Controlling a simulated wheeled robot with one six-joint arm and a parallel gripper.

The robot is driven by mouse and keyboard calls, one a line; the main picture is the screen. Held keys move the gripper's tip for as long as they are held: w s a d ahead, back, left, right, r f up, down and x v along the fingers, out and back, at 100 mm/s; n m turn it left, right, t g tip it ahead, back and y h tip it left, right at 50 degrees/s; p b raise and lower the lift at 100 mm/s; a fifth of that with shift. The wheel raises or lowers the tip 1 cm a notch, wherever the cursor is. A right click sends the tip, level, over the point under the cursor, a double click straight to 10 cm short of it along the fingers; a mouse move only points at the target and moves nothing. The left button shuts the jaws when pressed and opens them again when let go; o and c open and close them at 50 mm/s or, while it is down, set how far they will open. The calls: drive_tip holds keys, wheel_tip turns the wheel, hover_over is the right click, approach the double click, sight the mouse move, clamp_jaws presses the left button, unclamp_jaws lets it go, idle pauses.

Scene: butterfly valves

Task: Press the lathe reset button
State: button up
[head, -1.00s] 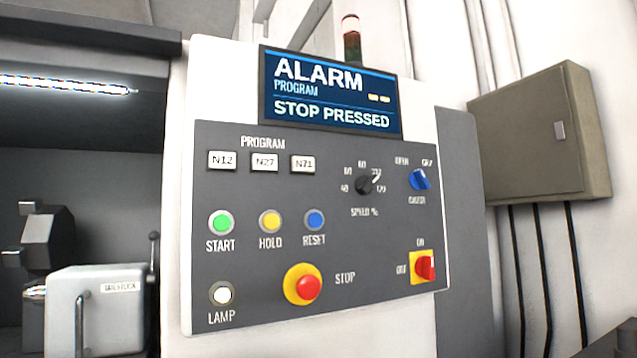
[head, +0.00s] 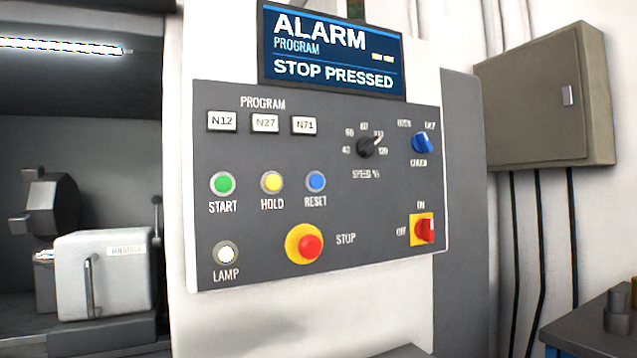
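The blue reset button (head: 316,181) is on the grey lathe control panel (head: 370,215), above the word RESET. It is right of the yellow hold button (head: 271,182) and the green start button (head: 222,183). Below it is the red stop button (head: 310,246) on a yellow base. The screen (head: 332,55) reads ALARM, PROGRAM, STOP PRESSED. My gripper is not in view, and nothing covers the panel.
Right of the stop button is a red switch (head: 425,230) on a yellow plate. The lathe's open bay (head: 80,130) is at left. A grey wall box (head: 545,95) hangs at right, above dark cables. A dark table (head: 595,325) stands at lower right.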

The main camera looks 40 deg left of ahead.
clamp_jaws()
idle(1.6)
